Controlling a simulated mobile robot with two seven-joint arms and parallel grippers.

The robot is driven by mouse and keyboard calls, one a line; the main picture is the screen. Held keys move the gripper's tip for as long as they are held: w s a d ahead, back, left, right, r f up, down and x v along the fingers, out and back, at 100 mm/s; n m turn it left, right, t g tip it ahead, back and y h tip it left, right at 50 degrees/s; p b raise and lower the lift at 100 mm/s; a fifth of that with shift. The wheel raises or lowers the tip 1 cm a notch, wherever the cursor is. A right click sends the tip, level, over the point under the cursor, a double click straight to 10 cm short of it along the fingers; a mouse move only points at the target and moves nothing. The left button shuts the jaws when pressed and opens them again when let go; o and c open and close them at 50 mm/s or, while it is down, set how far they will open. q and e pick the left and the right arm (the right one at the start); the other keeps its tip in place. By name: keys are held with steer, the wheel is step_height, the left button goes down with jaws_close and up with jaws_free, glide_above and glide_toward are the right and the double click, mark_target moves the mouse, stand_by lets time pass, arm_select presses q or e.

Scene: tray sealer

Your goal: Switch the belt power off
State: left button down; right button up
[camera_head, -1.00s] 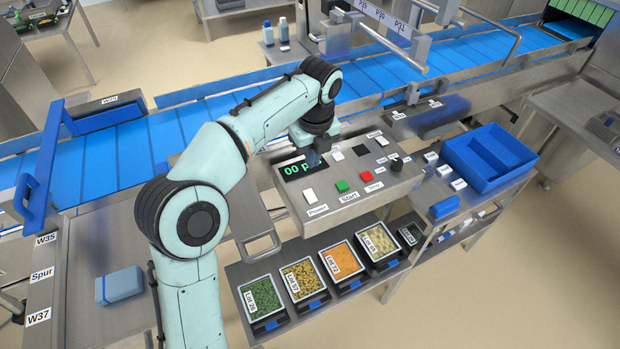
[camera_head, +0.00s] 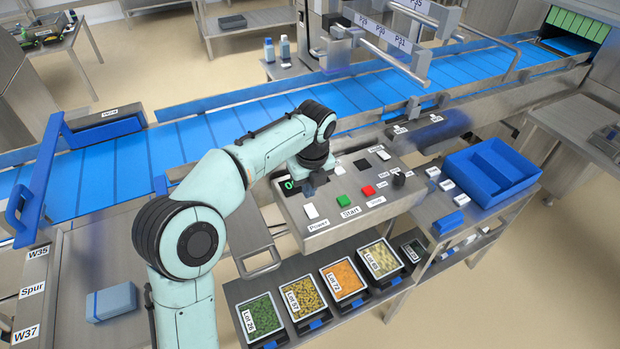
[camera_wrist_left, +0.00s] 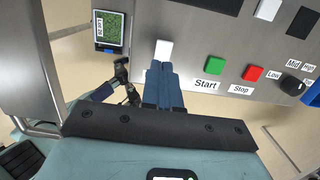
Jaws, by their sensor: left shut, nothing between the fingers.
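The control panel (camera_head: 345,222) stands in front of the blue conveyor belt. Its white Power switch (camera_head: 310,211) is at the lower left, above the label "Power". My left gripper (camera_head: 311,190) is shut and empty, pointing down over the panel just behind the switch. It partly hides the display (camera_head: 290,185). In the left wrist view the closed blue fingers (camera_wrist_left: 164,68) reach up to the white switch (camera_wrist_left: 163,49) and overlap its lower edge. I cannot tell whether they touch it, and its label is hidden there. My right gripper is not in view.
Close by are the green Start button (camera_head: 342,201), the red Stop button (camera_head: 368,190) and a black knob (camera_head: 398,179). Another white switch (camera_head: 383,154) sits at the panel's back. Food trays (camera_head: 262,315) stand below. A blue bin (camera_head: 490,172) is at the right.

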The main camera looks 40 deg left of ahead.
mark_target(307, 208)
arm_select(q)
steer(key=f, duration=0.4)
steer(key=f+b, duration=0.1)
steer(key=f, duration=0.1)
steer(key=shift+w+a, duration=0.2)
steer(key=shift+a, duration=0.15)
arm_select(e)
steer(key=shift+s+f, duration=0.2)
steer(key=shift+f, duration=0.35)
